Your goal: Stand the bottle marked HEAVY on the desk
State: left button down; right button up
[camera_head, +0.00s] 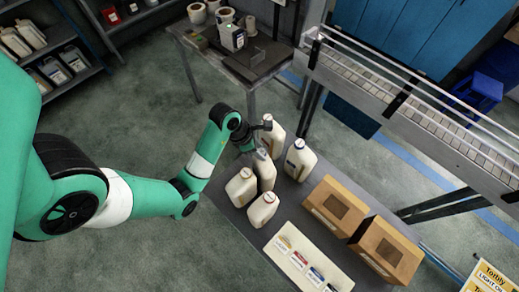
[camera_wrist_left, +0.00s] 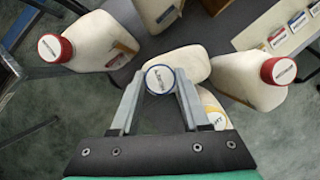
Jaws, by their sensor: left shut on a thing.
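Several cream bottles stand close together on the grey desk (camera_head: 237,215). My left gripper (camera_head: 259,151) is shut on the neck of a blue-capped bottle (camera_head: 266,174) amid the group. In the left wrist view the fingers (camera_wrist_left: 160,84) flank its blue cap (camera_wrist_left: 160,78). The cap print is too small to read, so I cannot tell which bottle is marked HEAVY. I cannot tell whether the held bottle touches the desk. My right gripper is out of view.
A pale board with coloured label cards (camera_head: 300,266) lies at the desk's front. Two cardboard boxes (camera_head: 336,206) and (camera_head: 386,249) stand to the right. A roller conveyor (camera_head: 410,105) runs behind. A side table (camera_head: 258,66) is further back.

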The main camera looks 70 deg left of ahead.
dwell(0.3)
pick_arm(q)
grip_release()
jog(key=shift+f, duration=0.1)
dwell(0.4)
notch_tip(320, 180, up, 7)
jog(key=p, duration=0.7)
dwell(0.4)
